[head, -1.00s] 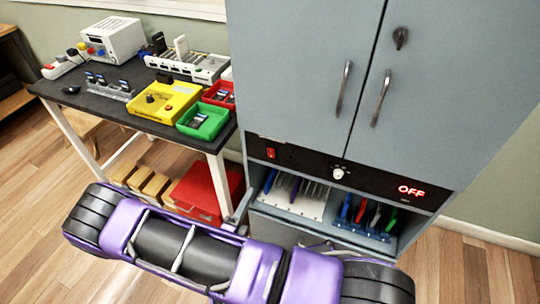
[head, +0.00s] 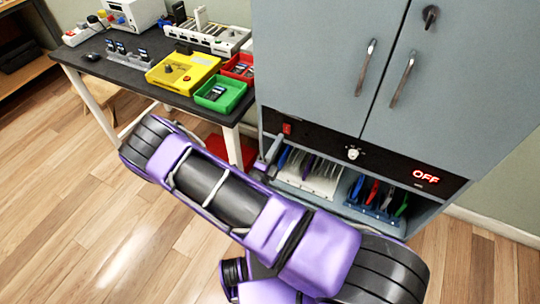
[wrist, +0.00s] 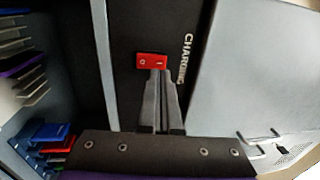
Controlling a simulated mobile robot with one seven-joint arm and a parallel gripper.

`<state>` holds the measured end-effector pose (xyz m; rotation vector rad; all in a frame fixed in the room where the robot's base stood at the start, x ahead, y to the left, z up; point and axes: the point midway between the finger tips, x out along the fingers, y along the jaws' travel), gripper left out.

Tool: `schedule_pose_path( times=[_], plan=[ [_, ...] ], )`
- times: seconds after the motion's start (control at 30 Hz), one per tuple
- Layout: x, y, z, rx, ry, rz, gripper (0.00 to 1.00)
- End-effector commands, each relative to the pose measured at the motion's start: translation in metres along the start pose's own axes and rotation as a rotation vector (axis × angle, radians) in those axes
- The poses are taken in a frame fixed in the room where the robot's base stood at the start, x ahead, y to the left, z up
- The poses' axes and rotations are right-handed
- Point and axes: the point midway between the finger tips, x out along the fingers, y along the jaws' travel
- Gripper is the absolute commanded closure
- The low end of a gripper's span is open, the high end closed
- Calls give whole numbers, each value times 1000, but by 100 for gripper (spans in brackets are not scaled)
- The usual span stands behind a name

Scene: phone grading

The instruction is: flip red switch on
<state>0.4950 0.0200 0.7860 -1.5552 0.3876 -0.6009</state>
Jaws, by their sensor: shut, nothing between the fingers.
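The red switch (head: 287,128) sits on the black panel strip of the grey cabinet, left of a white knob (head: 353,153). In the wrist view the switch (wrist: 152,61) shows "O" and "–" marks beside the word "CHARGING". My gripper (wrist: 160,76) is shut and empty, its fingertips at the switch's lower edge in that view; I cannot tell whether they touch it. In the head view the gripper (head: 272,150) shows just below and left of the switch. The red display (head: 426,175) on the panel reads "OFF".
Below the panel, an open bay holds a white rack (head: 308,180) and a blue rack (head: 374,212) with phones or boards. The table on the left holds a yellow box (head: 183,74), a green tray (head: 222,94) and a red tray (head: 238,66). Cabinet doors are closed.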

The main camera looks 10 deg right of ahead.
Motion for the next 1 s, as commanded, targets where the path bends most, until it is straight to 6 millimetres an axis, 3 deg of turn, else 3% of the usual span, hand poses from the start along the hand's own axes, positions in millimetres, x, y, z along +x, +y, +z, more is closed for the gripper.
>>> schedule_pose_path(
  times=[0.1, 0.3, 1.0],
  plan=[
    [18, 0, -1, 0, 3, 0, 100],
    [31, 0, 0, -1, 2, 1, 100],
    [36, -2, 0, 1, 0, -1, 100]
  ],
)
